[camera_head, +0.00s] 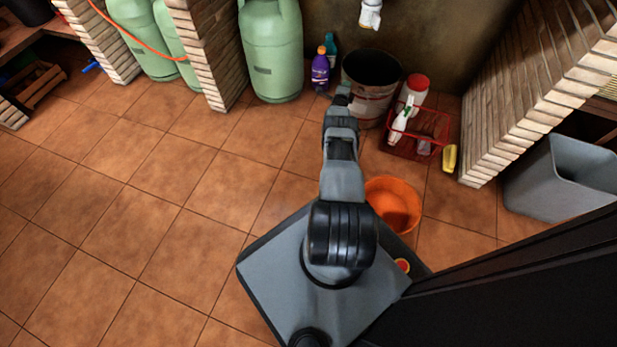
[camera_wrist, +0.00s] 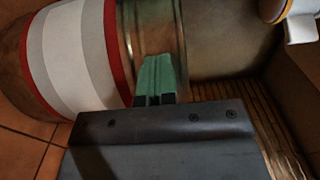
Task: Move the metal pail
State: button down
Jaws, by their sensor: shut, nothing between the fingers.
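The metal pail (camera_head: 373,108) stands upright on the tiled floor by the back wall, with a dark open top and a pale label band. In the wrist view the pail (camera_wrist: 78,55) fills the upper left, appearing sideways, with white, grey and red bands and a bare metal part near its rim. My gripper (camera_head: 342,93) is at the pail's left front side. In the wrist view its green fingertips (camera_wrist: 156,72) are shut and overlap the bare metal near the rim. They hold nothing; whether they touch the pail cannot be told.
A red basket (camera_head: 431,148) with bottles stands right of the pail. A purple bottle (camera_head: 320,72) and green gas cylinder (camera_head: 271,50) stand to its left. An orange bucket (camera_head: 394,204) is beside my arm. A brick pillar (camera_head: 540,85) bounds the right. Floor at left is clear.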

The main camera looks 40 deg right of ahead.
jog(key=shift+r, duration=0.1)
jog(key=p+v, duration=1)
jog(key=v, duration=0.4)
jog(key=shift+p, duration=0.4)
